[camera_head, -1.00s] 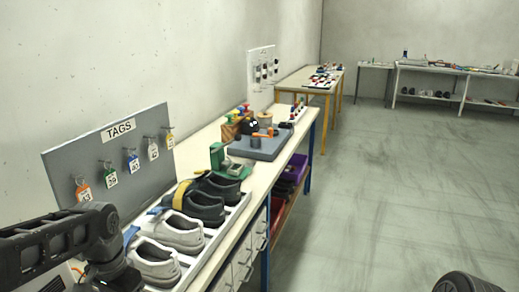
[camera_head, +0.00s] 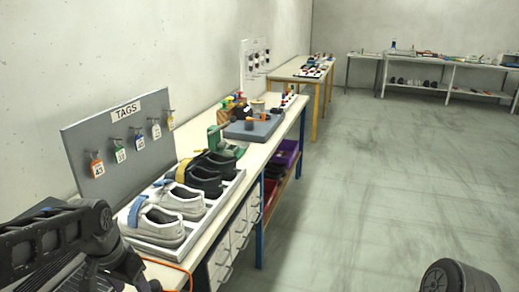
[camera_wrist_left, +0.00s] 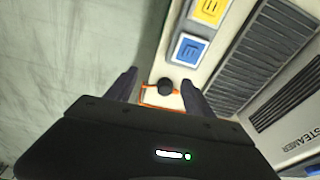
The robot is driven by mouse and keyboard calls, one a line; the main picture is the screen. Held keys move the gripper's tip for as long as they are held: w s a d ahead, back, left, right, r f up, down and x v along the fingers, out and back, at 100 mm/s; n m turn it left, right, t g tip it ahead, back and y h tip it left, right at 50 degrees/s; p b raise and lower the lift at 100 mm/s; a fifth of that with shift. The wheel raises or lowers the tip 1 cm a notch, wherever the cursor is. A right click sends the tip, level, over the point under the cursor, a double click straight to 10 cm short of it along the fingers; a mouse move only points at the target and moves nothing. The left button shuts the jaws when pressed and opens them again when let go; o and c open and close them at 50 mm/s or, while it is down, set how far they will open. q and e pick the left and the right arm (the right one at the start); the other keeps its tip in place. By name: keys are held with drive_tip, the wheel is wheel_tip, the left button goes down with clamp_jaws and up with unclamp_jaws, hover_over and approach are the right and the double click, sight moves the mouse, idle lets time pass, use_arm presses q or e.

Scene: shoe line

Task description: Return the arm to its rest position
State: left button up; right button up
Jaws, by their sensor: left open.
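My left arm (camera_head: 60,245) comes in at the lower left in the head view, over the near end of the workbench; its fingertips are not clear there. In the left wrist view my left gripper (camera_wrist_left: 159,78) is open, with its two dark fingers apart and nothing held between them. Beyond and between the fingers show a small black knob (camera_wrist_left: 165,87) and an orange cable (camera_wrist_left: 146,100). My right gripper is not in view; only a dark rounded part, likely of my right arm, shows at the lower right.
A machine marked STEAMER (camera_wrist_left: 296,152) fills the right of the wrist view, with a yellow button (camera_wrist_left: 209,9) and a blue one (camera_wrist_left: 188,48). Along the bench are a shoe tray (camera_head: 198,232) with grey and black shoes and a TAGS board (camera_head: 85,133). The floor at right is clear.

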use_arm(q)
drive_tip(key=w+d+f+n+t+h, duration=0.1)
drive_tip(key=w+d+f+t+h, duration=0.15)
drive_tip(key=w+d+f, duration=0.45)
drive_tip(key=s+d+f+n, duration=0.2)
drive_tip(key=s+d+f, duration=0.3)
drive_tip(key=d+f, duration=0.5)
drive_tip(key=s+d+f+g, duration=0.2)
drive_tip(key=s+d+f, duration=0.1)
drive_tip(key=s+f, duration=0.5)
drive_tip(key=s+d+f+n+g+h, duration=0.1)
drive_tip(key=s+d+f+g, duration=0.1)
drive_tip(key=s+f, duration=0.7)
drive_tip(key=s+d, duration=0.1)
drive_tip(key=s, duration=0.3)
drive_tip(key=shift+d+f, duration=0.3)
drive_tip(key=shift+d, duration=0.1)
drive_tip(key=shift+s, duration=0.1)
